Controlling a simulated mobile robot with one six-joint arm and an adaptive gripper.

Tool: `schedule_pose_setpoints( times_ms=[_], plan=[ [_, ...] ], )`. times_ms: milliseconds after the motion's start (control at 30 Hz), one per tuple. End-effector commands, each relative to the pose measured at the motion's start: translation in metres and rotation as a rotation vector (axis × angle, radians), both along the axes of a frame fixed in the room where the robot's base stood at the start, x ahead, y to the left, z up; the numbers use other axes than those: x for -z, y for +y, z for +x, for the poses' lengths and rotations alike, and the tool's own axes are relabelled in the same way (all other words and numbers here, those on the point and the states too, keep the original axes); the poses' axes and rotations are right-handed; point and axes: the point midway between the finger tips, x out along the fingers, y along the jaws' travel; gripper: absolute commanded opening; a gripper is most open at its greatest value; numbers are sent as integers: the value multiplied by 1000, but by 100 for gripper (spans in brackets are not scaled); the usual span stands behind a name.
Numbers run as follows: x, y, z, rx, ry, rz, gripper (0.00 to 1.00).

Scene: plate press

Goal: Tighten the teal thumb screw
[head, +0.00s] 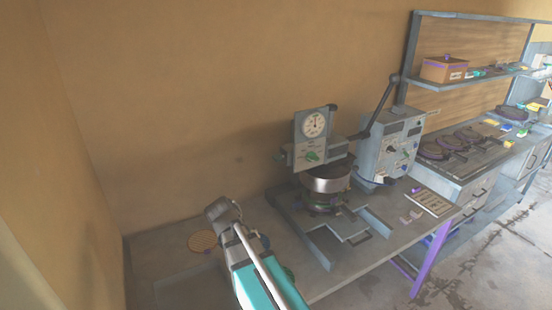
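A grey press (328,179) stands on the bench with a round dial gauge (314,125) on its upright panel. A small green-teal knob (311,156) sits low on that panel; it is too small to tell whether it is the teal thumb screw or how far it is turned. My arm, teal and grey, rises from the bottom of the head view, left of the press and apart from it. I cannot make out my gripper's fingers in this view.
A grey control box (390,150) stands right of the press, with a long dark lever between them. A round tan disc (203,241) lies at the bench's left. Dark round plates (434,150) lie on the right counter, below a shelf (470,78). Bare wall is behind.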

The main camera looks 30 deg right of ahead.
Motion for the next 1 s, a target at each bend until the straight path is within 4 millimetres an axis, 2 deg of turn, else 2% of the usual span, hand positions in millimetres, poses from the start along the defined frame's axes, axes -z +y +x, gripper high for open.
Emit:
schedule_pose_setpoints(
  times_ms=[33,300,500,800,1000],
  plan=[
    [-5,-7,17,-58,27,-61,89],
    [-44,-42,72,-346,233,-396,89],
    [-83,-56,114,-511,441,-634,89],
    [-145,-57,169,-655,802,-930,89],
    [-168,-52,186,-680,950,-1023,89]
  ],
)
